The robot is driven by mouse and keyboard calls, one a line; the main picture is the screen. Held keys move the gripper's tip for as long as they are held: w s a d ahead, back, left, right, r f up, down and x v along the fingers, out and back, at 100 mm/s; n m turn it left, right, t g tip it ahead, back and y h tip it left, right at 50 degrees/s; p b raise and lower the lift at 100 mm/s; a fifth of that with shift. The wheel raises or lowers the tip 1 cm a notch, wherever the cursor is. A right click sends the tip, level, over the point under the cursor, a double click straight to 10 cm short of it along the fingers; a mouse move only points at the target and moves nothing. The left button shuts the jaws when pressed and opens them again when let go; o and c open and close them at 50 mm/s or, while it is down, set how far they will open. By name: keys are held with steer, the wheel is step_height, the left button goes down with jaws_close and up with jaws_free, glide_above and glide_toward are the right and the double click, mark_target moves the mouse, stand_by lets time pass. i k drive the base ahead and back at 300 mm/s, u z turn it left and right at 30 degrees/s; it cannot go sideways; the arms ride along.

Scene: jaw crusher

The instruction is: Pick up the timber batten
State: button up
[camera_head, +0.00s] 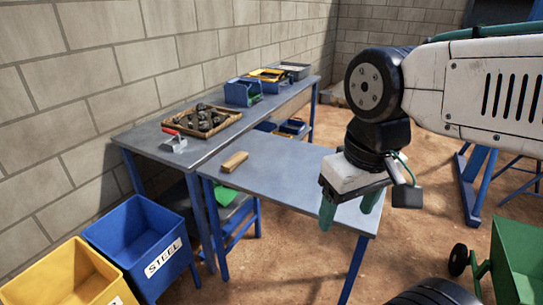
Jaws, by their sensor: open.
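The timber batten (235,162), a short light-brown block, lies flat on the near blue-grey table (275,172), towards its left side. My gripper (346,218) hangs from my white arm over the right end of this table, well to the right of the batten and apart from it. Its green fingers point down and are open, with nothing seen between them. The whole batten shows and nothing covers it.
A longer bench behind holds a tray of dark lumps (203,121), a red-handled tool (173,140), a blue bin (243,92) and a yellow tray (266,75). A blue STEEL bin (140,240) and a yellow bin (70,275) stand front left. The tabletop between batten and gripper is clear.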

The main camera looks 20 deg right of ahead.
mark_target(233, 162)
steer(key=u, duration=0.4)
steer(key=k, duration=0.5)
steer(key=u, duration=0.95)
steer(key=i, duration=1.15)
steer(key=z, duration=1.15)
steer(key=i, duration=0.75)
steer(key=z, duration=0.75)
